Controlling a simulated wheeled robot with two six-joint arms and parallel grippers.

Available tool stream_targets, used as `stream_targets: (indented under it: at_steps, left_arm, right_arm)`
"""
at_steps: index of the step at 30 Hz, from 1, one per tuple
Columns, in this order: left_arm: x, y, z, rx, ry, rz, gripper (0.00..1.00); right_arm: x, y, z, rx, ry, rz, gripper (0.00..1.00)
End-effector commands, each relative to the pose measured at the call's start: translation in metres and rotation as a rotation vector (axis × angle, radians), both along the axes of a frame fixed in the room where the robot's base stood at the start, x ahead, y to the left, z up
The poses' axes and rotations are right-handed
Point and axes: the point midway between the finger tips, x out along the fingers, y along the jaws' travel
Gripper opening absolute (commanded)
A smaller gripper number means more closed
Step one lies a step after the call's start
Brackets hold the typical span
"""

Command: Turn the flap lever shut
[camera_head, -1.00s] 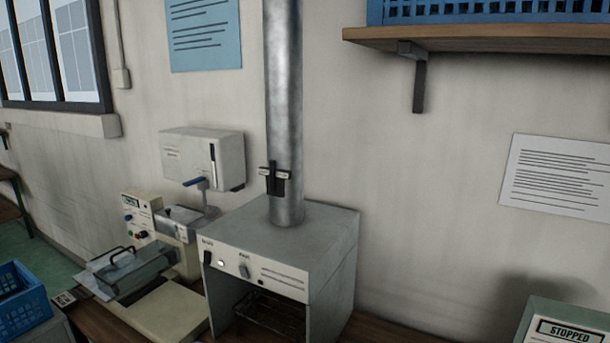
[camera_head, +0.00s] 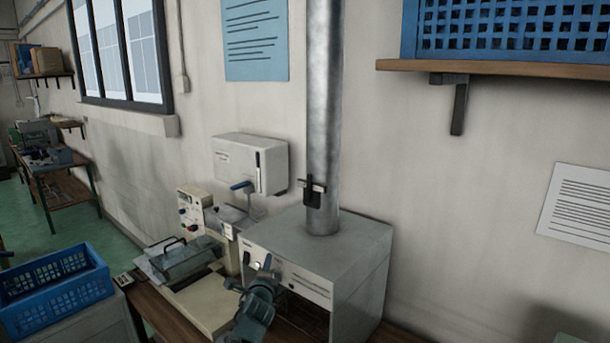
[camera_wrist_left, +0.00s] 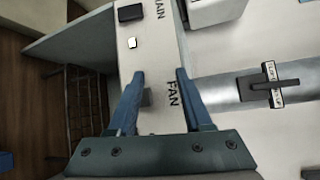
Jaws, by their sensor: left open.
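The flap lever (camera_head: 313,192) is a small black handle on a cross plate on the grey metal flue pipe (camera_head: 323,110). It lies along the pipe, upright in the head view. In the left wrist view, turned sideways, the lever (camera_wrist_left: 268,92) is to the right of my fingers, apart from them; the lettering on its plate is too small to read. My left gripper (camera_head: 265,268) is in front of the grey oven box's panel, below the lever. In the wrist view its blue fingers (camera_wrist_left: 160,75) are apart, with the panel's FAN label behind them. My right gripper is not in view.
The grey box (camera_head: 350,240) stands under the pipe. A cream machine (camera_head: 195,300) with a tray is to its left, and a white wall box (camera_head: 250,160) hangs behind. A blue crate (camera_head: 55,290) sits at left. A wooden shelf (camera_head: 500,70) is high at right.

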Motion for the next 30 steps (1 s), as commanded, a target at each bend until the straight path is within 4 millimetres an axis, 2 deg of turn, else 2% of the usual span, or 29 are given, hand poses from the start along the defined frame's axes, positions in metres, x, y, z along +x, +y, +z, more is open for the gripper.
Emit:
stream_targets:
  at_steps: [1, 6, 9, 12, 15, 19, 26, 30]
  left_arm:
    - [0.012, 0.004, 0.024, 0.093, -0.065, -0.040, 0.50]
    - [0.033, 0.002, 0.090, 0.454, -0.306, -0.182, 0.50]
    - [0.036, -0.004, 0.124, 0.688, -0.461, -0.259, 0.50]
    - [0.033, -0.012, 0.146, 0.890, -0.601, -0.320, 0.50]
    - [0.028, -0.019, 0.159, 1.042, -0.711, -0.363, 0.50]
    - [0.020, -0.025, 0.167, 1.163, -0.807, -0.396, 0.50]
    - [0.016, -0.029, 0.169, 1.222, -0.855, -0.412, 0.50]
    - [0.022, -0.033, 0.173, 1.219, -0.855, -0.412, 0.50]
  right_arm:
    - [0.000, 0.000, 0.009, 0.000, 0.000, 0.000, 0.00]
    - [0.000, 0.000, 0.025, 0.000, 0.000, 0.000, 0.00]
    - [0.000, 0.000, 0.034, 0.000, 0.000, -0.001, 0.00]
    - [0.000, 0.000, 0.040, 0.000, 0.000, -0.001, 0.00]
    - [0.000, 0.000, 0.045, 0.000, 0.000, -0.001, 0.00]
    - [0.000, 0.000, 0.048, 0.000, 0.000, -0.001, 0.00]
    - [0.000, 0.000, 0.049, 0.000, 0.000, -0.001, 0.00]
    - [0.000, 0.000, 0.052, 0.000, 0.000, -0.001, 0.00]
